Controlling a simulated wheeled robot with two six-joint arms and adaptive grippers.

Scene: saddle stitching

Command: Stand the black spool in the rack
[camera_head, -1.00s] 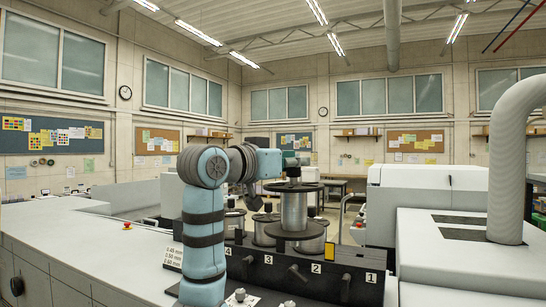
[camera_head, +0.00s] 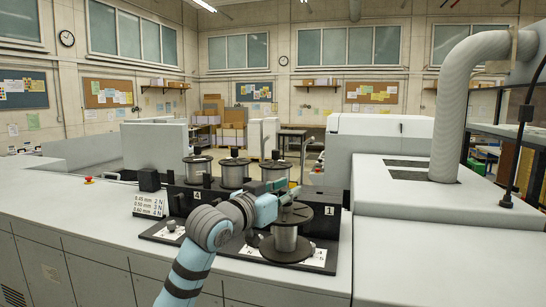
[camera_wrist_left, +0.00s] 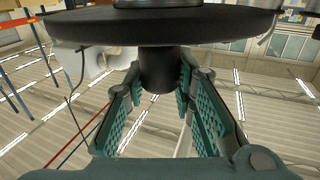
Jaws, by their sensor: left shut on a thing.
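My left gripper (camera_head: 288,196) is shut on the top stub of a spool with black flanges and grey wire (camera_head: 285,238). In the left wrist view the fingers (camera_wrist_left: 158,85) close around the black stub (camera_wrist_left: 158,66), with the wide black flange (camera_wrist_left: 160,25) beyond. The spool looks upright, in front of the right end of the black rack (camera_head: 325,226), near the number 1 label. I cannot tell whether its lower flange touches anything. My right gripper is not in view.
Three similar spools, a left one (camera_head: 198,169), a middle one (camera_head: 234,173) and a right one (camera_head: 275,171), stand along the back of the rack. A sign with wire sizes (camera_head: 150,205) stands at the left. A white machine housing (camera_head: 420,220) lies to the right.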

